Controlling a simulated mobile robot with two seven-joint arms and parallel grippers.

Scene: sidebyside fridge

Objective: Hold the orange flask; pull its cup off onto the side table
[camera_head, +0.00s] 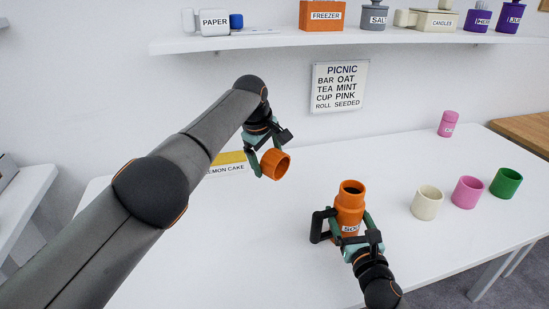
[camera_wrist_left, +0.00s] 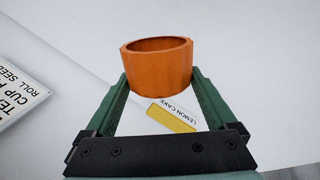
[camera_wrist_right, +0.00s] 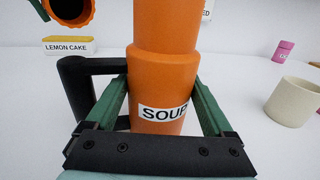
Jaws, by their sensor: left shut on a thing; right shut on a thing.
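The orange flask (camera_head: 350,198), labelled SOUP, stands upright on the white side table (camera_head: 270,220), with its open neck showing on top. My right gripper (camera_head: 346,226) is shut around its body, and the flask also fills the middle of the right wrist view (camera_wrist_right: 163,85). The orange cup (camera_head: 278,166) is off the flask, in the air to the upper left of it. My left gripper (camera_head: 268,160) is shut on the cup, which also shows in the left wrist view (camera_wrist_left: 158,68). The cup is tilted in the head view.
A cream cup (camera_head: 426,202), a pink cup (camera_head: 467,192) and a green cup (camera_head: 506,182) stand to the right. A pink flask (camera_head: 448,124) stands behind them. A lemon cake box (camera_head: 228,164) lies behind my left arm. The table's left part looks clear.

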